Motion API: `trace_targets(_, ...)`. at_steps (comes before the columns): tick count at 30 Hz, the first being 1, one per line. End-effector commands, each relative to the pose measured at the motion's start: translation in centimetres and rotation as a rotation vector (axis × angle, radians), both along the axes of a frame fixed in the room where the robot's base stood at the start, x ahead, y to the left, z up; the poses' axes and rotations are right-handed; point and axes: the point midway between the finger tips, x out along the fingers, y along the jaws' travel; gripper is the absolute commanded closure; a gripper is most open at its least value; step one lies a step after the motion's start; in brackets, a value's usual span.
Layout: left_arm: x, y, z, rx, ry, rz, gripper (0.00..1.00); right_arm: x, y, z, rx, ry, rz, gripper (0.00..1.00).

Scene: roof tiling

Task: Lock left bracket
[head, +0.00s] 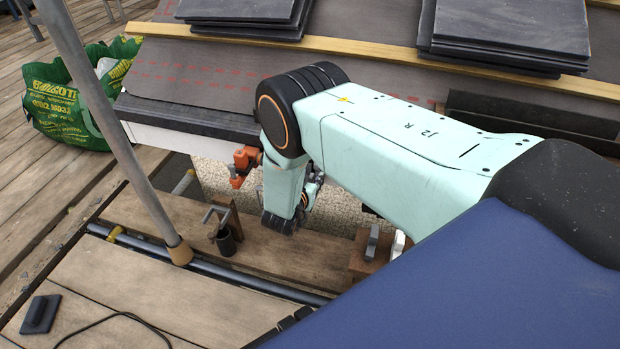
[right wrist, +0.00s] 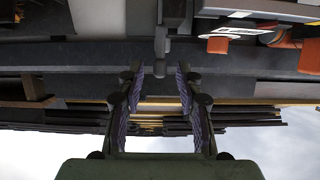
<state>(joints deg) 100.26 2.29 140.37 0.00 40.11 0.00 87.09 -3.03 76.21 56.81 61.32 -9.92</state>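My right arm reaches in from the right in the head view. My right gripper (right wrist: 162,90) shows in the right wrist view with its two padded fingers apart and nothing between the pads. In the head view it is mostly hidden behind the wrist, below the eave. In the right wrist view, a grey upright fitting (right wrist: 161,45), perhaps the left bracket, hangs from a dark bar just beyond the fingertips. I cannot tell whether it is locked. An orange part (head: 243,163) sits at the eave left of my wrist; an orange part (right wrist: 275,38) also shows in the right wrist view. My left gripper is out of view.
Slate stacks (head: 511,30) lie on the roof by wooden battens (head: 350,47). A scaffold pole (head: 100,115) rises at left before a green bag (head: 65,105).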

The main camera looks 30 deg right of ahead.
Motion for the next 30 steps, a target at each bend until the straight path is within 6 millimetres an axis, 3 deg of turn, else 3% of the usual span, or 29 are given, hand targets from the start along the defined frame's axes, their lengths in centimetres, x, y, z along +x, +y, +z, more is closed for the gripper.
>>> trace_targets(2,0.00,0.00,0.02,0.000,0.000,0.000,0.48,-0.02,0.00,0.02,0.000,0.000,0.000,0.65)
trace_targets(14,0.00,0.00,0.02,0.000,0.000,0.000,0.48,-0.04,0.02,0.01,0.000,0.000,0.000,0.99)
trace_targets(30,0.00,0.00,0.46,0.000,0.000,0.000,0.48,-0.28,-0.15,0.06,0.028,-0.031,0.000,1.00)
